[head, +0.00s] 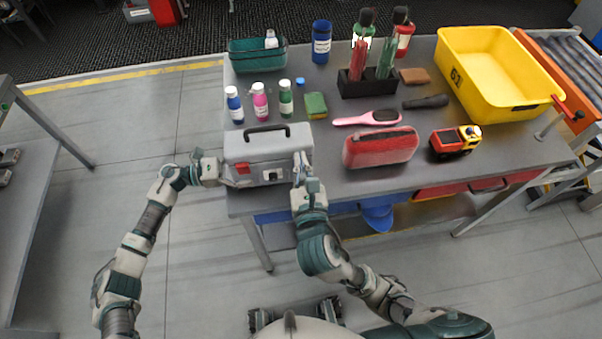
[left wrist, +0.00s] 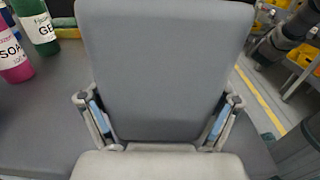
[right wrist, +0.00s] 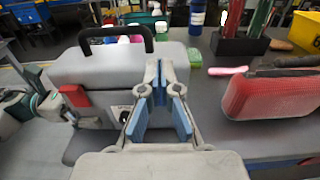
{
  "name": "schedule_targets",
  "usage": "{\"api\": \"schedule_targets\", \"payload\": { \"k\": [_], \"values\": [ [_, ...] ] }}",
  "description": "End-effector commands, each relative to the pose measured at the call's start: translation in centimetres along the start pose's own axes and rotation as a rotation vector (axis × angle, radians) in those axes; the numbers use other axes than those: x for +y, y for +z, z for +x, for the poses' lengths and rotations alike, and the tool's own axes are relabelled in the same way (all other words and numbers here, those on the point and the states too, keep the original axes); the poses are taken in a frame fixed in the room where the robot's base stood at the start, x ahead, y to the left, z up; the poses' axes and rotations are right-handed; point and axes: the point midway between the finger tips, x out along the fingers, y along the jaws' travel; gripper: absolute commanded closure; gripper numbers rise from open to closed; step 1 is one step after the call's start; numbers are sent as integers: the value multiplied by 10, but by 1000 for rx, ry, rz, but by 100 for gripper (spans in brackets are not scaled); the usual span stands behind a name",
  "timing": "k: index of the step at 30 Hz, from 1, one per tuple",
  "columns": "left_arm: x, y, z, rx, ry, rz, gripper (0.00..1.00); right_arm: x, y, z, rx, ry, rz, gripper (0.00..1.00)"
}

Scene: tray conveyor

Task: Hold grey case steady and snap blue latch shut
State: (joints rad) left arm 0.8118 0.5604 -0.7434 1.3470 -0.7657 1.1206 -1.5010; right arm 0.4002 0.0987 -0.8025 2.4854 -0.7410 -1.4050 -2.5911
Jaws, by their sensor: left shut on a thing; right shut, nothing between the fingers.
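The grey case (head: 262,144) with a black handle stands at the table's front left edge, its lid apparently down. A red latch (head: 243,169) is on its front left, and a pale fitting with a dark centre (head: 270,175) sits at front middle.
A red case (head: 380,148) lies to the right, near the right gripper. Small bottles (head: 260,102), a green sponge (head: 316,105) and a pink brush (head: 367,119) lie behind. A yellow tub (head: 490,95) and toy truck (head: 455,141) are farther right.

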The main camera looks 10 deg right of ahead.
Motion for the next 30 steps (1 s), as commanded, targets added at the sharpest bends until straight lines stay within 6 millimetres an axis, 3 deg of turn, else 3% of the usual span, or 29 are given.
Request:
{"api": "schedule_targets", "payload": {
  "k": [3, 9, 24, 25, 26, 30],
  "values": [
    [0, -1, 0, 1, 0, -1, 82, 0, 26, 0, -6, 1, 5, 100],
    [0, -1, 0, 1, 0, -1, 82, 1, 51, 0, -2, 2, 2, 100],
    [0, -1, 0, 1, 0, -1, 82, 0, 57, -1, 1, 1, -1, 100],
    [0, -1, 0, 1, 0, -1, 5, 0, 57, -1, 1, 1, -1, 100],
    [0, -1, 0, 1, 1, -1, 0, 0, 57, -1, 1, 1, -1, 100],
    [0, 0, 0, 1, 0, 0, 0, 0, 57, -1, 1, 1, -1, 100]
  ]
}}
